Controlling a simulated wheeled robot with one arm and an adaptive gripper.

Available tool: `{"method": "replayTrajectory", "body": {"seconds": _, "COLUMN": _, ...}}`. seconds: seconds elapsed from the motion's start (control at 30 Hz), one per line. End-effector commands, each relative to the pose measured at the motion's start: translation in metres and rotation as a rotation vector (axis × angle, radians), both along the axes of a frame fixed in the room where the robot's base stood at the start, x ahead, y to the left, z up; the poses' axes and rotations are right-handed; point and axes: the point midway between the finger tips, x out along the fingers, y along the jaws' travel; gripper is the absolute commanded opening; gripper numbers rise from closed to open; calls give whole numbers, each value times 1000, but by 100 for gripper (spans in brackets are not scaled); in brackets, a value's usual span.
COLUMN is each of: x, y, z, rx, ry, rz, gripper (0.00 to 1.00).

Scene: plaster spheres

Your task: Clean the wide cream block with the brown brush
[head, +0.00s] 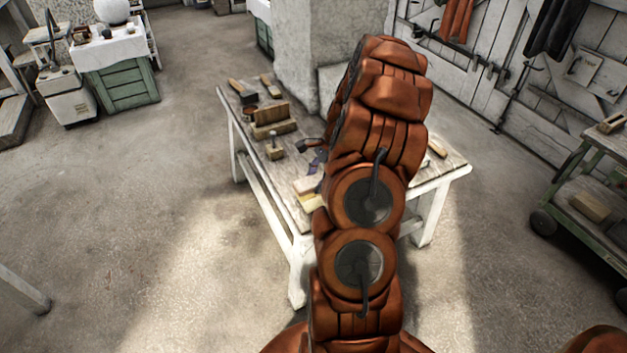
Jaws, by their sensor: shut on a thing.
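My arm crosses the white worktable (440,175) and covers much of its middle. Part of my gripper (318,160) shows as dark pieces at the arm's left edge. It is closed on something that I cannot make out. A pale cream block (307,185) lies just below it near the table's front edge, with a yellowish piece (312,202) against it. I cannot tell whether the gripper's load touches the block. A brown brush cannot be made out for certain; a brush with a wooden handle (238,86) and dark bristles lies at the table's back left corner.
Another wooden-handled tool (268,82), a stepped wooden block (273,128) and a small block with a peg (274,151) stand on the table's left part. A green cabinet (130,88) is at the back left, a green cart (590,185) at the right. The left floor is open.

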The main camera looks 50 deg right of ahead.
Motion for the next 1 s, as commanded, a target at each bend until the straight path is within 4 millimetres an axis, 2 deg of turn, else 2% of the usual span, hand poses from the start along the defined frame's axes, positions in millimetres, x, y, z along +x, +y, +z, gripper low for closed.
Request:
{"method": "replayTrajectory", "body": {"seconds": 0.4, "x": -8, "y": -18, "z": -2, "rx": 3, "ry": 3, "rz": -1, "gripper": 24}}
{"method": "replayTrajectory", "body": {"seconds": 1.0, "x": 1, "y": 3, "z": 1, "rx": 0, "ry": 1, "rz": 0, "gripper": 24}}
